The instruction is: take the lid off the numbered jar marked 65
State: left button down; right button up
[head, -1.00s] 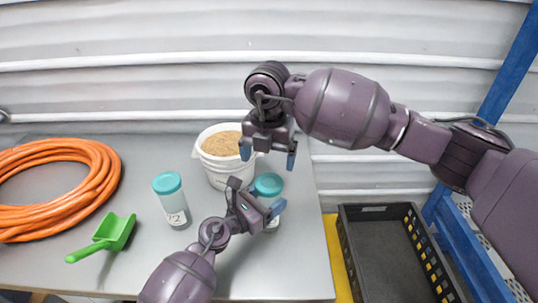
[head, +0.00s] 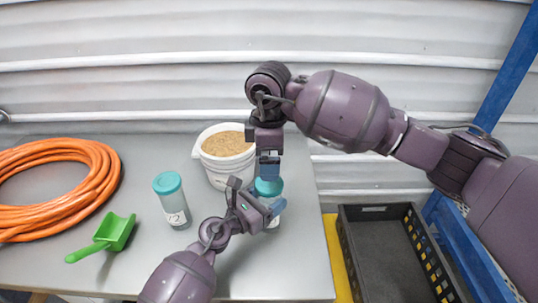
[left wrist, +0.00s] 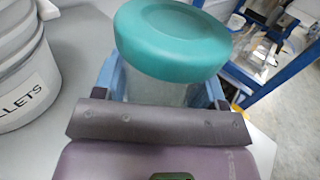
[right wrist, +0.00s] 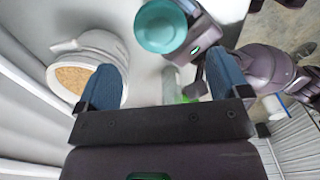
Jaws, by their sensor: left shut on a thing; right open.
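A clear jar with a teal lid (head: 268,188) stands near the table's right side; its number is hidden, so I cannot tell whether it is 65. My left gripper (head: 264,202) is shut around its body below the lid. In the left wrist view the jar's lid (left wrist: 172,40) is on the jar, between the blue fingers. My right gripper (head: 268,166) is open and empty, pointing down above and behind the lid. In the right wrist view the lid (right wrist: 161,26) lies beyond the fingers, near the top edge. A second teal-lidded jar (head: 173,203) stands left, its label seeming to read 12.
A white bucket (head: 225,172) of tan pellets stands close behind the jars. A green scoop (head: 108,234) and an orange hose coil (head: 60,150) lie at left. A black crate (head: 385,270) is right of the table (head: 290,285). The front table is mostly clear.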

jog(key=shift+f, duration=4)
jog(key=shift+c, duration=0.4)
